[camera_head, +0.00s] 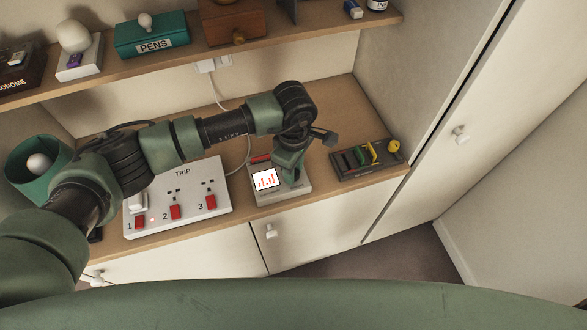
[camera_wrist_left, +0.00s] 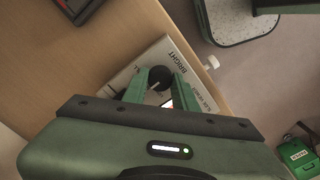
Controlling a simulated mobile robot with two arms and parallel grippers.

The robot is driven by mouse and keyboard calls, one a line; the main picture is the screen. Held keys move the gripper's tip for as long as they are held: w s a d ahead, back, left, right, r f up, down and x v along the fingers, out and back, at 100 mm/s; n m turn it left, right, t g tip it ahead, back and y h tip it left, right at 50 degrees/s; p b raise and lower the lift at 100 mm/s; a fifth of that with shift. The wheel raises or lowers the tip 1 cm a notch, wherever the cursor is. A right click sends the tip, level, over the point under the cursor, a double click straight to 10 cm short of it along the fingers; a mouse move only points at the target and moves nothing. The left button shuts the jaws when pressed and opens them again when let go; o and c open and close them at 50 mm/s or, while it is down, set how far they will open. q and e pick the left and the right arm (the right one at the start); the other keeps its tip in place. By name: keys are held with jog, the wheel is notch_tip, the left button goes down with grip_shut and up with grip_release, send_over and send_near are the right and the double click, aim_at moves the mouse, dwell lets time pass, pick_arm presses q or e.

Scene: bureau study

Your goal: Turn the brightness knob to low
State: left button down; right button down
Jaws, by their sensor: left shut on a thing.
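The brightness knob (camera_wrist_left: 159,80) is a dark round knob on a pale box printed "BRIGHT", seen in the left wrist view. The same box (camera_head: 298,190) stands on the desk in the head view, with a small lit screen (camera_head: 266,179) showing red bars. My left gripper (camera_head: 291,174) reaches down onto the right part of this box. Its green fingers (camera_wrist_left: 160,84) are shut on the knob, one on each side. The gripper hides the knob in the head view. The knob's pointer and exact setting are not readable. My right gripper is in neither view.
A white switch panel (camera_head: 190,192) marked "TRIP" with red switches stands left of the box. A dark tray (camera_head: 366,160) with coloured pieces lies to the right. A shelf (camera_head: 215,50) with a green "PENS" box (camera_head: 151,36) runs above. A green cup-shaped lamp (camera_head: 38,165) is far left.

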pick_arm(q)
jog(key=n+b, duration=0.2)
jog(key=b, duration=0.1)
jog(key=n+b, duration=0.5)
jog(key=shift+f+b, duration=0.25)
jog(key=shift+b, duration=0.05)
jog(key=shift+r+n+b, duration=0.25)
jog(key=shift+n+b, duration=1.05)
jog(key=shift+b, duration=0.05)
jog(key=c, duration=1.1)
grip_release()
notch_tip(320, 180, up, 7)
jog(key=shift+f+b, duration=0.1)
jog(key=shift+b, duration=0.95)
jog(key=shift+r, duration=0.55)
jog(key=shift+f, duration=0.1)
